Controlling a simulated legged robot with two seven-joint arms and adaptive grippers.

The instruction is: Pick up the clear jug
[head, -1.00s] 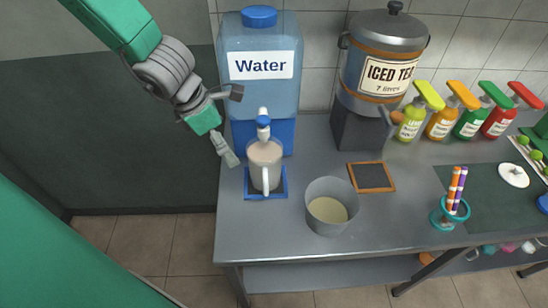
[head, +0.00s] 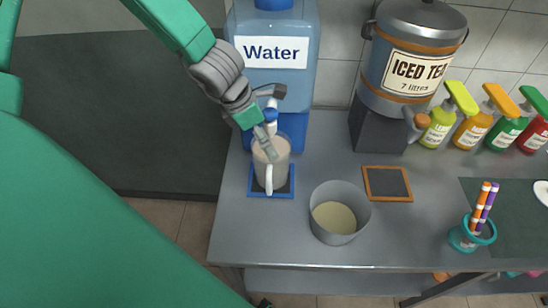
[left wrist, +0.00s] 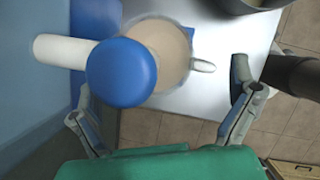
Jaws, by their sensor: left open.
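The clear jug (head: 270,163) stands upright on a blue square mat under the tap of the water dispenser, with pale beige contents and its handle toward the front. In the left wrist view the jug (left wrist: 168,42) is partly hidden by the round blue tap knob (left wrist: 121,73), and its handle points right. My left gripper (head: 275,125) is open at the tap, over the jug's upper part in the head view. Its fingers are spread wide in the left wrist view, with nothing held between them. My right gripper is not in view.
The water dispenser (head: 272,85) stands right behind the jug. A grey metal pot (head: 340,222) with pale liquid is to the jug's right. Farther right are a dark wood-framed square (head: 387,184), the iced tea urn (head: 412,60), pump bottles and a teal cup (head: 466,238).

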